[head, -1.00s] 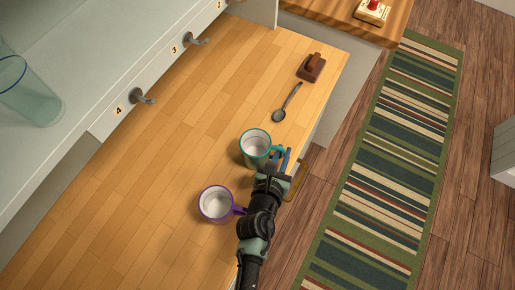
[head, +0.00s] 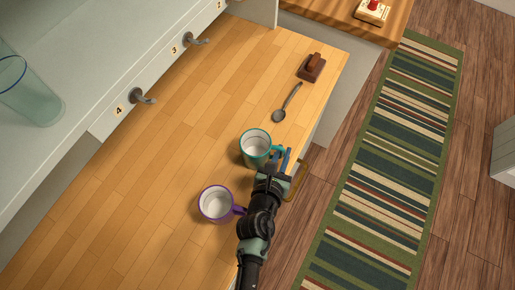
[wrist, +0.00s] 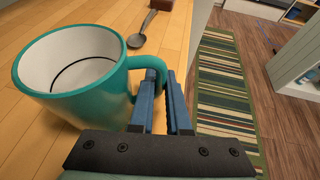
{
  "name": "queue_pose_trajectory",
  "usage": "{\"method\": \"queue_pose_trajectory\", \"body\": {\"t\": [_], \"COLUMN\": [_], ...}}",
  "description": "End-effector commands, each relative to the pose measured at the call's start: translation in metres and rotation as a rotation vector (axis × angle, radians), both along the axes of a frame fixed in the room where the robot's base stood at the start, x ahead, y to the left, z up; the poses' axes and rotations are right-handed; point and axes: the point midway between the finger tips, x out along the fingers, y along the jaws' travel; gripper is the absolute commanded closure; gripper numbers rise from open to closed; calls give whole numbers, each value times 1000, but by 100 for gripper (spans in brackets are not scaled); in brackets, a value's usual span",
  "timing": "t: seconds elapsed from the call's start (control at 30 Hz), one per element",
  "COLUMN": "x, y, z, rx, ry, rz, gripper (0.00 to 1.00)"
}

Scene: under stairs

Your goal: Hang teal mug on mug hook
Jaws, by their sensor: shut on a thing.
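The teal mug (head: 255,147) stands upright on the wooden counter (head: 180,140), white inside, with its handle toward the right. It fills the left of the wrist view (wrist: 75,78). My gripper (head: 284,160) is at the handle, its blue fingers shut on it; in the wrist view the fingers (wrist: 165,92) meet at the handle's outer side. Two grey mug hooks stick out from the shelf's front edge at the upper left, one by the label 4 (head: 145,97) and one by the label 3 (head: 196,40).
A purple-rimmed mug (head: 216,204) stands close to my arm. A spoon (head: 287,102) and a brown wooden object (head: 312,68) lie farther along the counter. The counter between the mugs and hooks is clear.

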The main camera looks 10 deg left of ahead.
Motion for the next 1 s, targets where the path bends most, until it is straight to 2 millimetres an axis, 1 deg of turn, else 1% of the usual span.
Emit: {"method": "queue_pose_trajectory", "body": {"t": [0.27, 0.37, 0.47, 0.7, 0.8, 0.9, 1.0], "x": [1, 1, 1, 1, 1, 1, 0], "y": [0, 0, 1, 2, 1, 1, 1], "z": [2, 7, 21, 69, 86, 96, 100], "rx": [1, 1, 0, 1, 1, 0, 2], "ry": [-3, -4, -4, -5, -5, -5, -2], "rz": [1, 1, 2, 4, 4, 2, 1], "gripper": [100, 100, 100, 100, 100, 100, 100]}}
